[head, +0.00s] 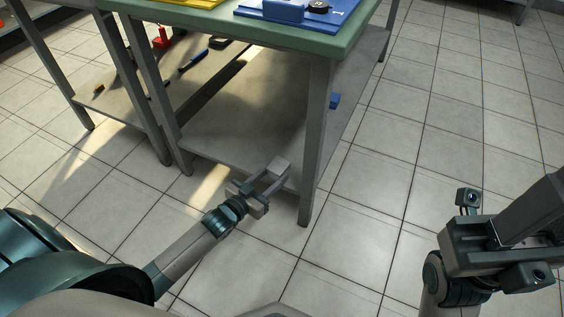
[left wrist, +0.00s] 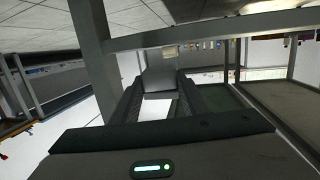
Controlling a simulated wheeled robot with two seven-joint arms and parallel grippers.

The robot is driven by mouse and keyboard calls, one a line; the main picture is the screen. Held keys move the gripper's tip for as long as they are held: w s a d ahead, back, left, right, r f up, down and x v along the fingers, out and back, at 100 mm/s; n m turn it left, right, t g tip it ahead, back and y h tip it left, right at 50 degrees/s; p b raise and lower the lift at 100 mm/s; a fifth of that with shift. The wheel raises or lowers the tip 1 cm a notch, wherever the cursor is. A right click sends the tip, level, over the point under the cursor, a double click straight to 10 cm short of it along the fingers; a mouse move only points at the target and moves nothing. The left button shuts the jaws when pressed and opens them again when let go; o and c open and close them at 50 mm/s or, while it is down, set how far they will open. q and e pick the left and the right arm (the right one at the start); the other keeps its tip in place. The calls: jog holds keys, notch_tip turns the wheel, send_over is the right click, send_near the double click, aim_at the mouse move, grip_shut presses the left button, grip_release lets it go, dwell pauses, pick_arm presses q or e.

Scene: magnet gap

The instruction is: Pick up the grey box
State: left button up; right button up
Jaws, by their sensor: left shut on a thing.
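The grey box (head: 281,165) is small and light grey, held at the tips of my left gripper (head: 270,178). The gripper is shut on it, with one finger on either side. In the left wrist view the grey box (left wrist: 159,78) shows between the two dark fingers, with a bright gap between it and the palm. In the head view it overlaps the front edge of the lower shelf; I cannot tell whether it touches the shelf. My right gripper (head: 510,240) is at the right, over the floor, far from the box; its fingertips are not clear.
A green-topped table (head: 300,38) with grey legs stands ahead, one leg (head: 314,145) just right of the box. A blue tray (head: 335,22) lies on top. The floor at right is clear.

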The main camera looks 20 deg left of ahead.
pick_arm(q)
jog(key=shift+s+a, duration=0.15)
jog(key=shift+s, duration=0.55)
jog(key=shift+c, duration=0.2)
jog(key=shift+r, duration=0.15)
